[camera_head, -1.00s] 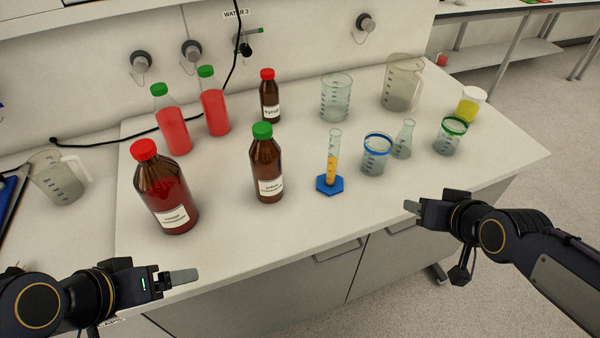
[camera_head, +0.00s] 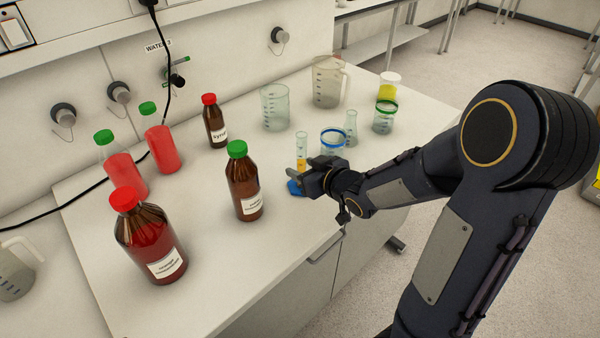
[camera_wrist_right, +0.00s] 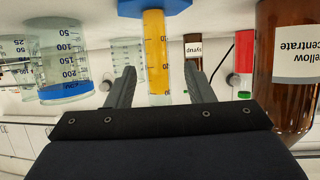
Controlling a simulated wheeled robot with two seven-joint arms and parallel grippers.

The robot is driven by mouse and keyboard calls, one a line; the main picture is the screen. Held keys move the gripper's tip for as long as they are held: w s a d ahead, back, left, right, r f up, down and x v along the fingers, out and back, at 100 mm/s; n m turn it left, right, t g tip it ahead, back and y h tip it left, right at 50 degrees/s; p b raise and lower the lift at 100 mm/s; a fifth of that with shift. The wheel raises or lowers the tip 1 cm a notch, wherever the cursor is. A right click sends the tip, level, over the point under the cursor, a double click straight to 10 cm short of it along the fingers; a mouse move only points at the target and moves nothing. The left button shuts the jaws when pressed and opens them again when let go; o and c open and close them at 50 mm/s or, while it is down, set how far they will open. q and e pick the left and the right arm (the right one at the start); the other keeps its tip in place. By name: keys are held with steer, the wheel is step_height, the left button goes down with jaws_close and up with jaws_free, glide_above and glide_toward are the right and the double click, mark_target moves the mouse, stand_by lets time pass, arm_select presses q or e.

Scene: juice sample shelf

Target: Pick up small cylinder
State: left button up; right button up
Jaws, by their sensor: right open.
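The small cylinder (camera_head: 301,146) is a slim clear graduated cylinder with orange-yellow liquid and a blue base (camera_head: 294,187). It stands upright near the front edge of the bench. My right gripper (camera_head: 295,175) is open right at it, and part of the cylinder's lower body and base is hidden behind the gripper in the head view. In the right wrist view, which is upside down, the cylinder (camera_wrist_right: 156,50) shows between the two open fingers (camera_wrist_right: 158,88). No contact with the fingers is visible. My left gripper is not in view.
A brown bottle with a green cap (camera_head: 243,182) stands left of the cylinder. A blue-rimmed beaker (camera_head: 334,145) and a conical flask (camera_head: 351,127) stand close on its right. A large red-capped bottle (camera_head: 148,240) is at front left. The bench (camera_head: 225,268) is bare at the front.

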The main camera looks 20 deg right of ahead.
mark_target(298, 164)
steer(key=x, duration=0.3)
steer(key=shift+w, duration=0.2)
jaws_close()
